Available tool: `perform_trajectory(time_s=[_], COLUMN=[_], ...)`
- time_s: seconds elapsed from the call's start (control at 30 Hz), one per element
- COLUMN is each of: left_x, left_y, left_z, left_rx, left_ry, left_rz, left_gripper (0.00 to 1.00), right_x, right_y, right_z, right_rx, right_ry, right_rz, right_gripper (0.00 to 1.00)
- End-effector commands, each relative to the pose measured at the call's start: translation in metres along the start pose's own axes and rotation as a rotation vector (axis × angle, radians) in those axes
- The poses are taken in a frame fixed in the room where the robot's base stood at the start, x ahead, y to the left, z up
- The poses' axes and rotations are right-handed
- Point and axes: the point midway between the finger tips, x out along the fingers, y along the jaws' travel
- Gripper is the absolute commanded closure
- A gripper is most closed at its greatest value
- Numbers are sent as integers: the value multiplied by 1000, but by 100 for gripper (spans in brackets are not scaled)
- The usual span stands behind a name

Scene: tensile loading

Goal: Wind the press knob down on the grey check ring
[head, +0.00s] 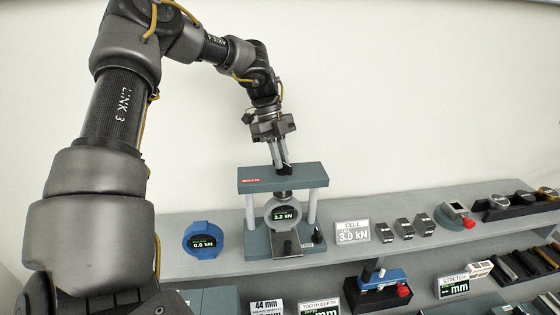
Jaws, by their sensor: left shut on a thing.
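The press (250,245) stands on the upper shelf, with a grey-green top beam (305,177) on two light posts. The grey check ring (298,214) sits upright inside it, under the beam, and its display reads about 3.2 kN. My left gripper (281,163) points down at the top of the beam and is shut on the press knob, which its fingers mostly hide. A short dark screw end (283,195) shows between the beam and the ring. My right gripper is not in view.
A blue ring gauge (203,240) reading 0.0 kN stands left of the press. A sign (352,232) reading "CELL 3.0 kN" stands to its right, then several small dark blocks (404,227). Lower shelves hold a blue-topped device (379,284) and more signs.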

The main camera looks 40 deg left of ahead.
Motion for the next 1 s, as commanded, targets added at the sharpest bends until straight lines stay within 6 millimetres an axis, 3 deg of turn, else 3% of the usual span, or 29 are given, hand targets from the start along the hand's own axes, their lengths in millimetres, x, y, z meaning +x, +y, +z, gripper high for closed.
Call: perform_trajectory(time_s=[0.4, 1.0], left_x=[0, 0], left_y=[-2, -2], left_z=[0, 0], left_rx=[224, 278], left_ry=[-2, -1], left_rz=[92, 114], left_gripper=[100, 100], right_x=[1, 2], right_y=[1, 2], right_z=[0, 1], right_rx=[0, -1], right_ry=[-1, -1], right_rz=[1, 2], right_gripper=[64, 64])
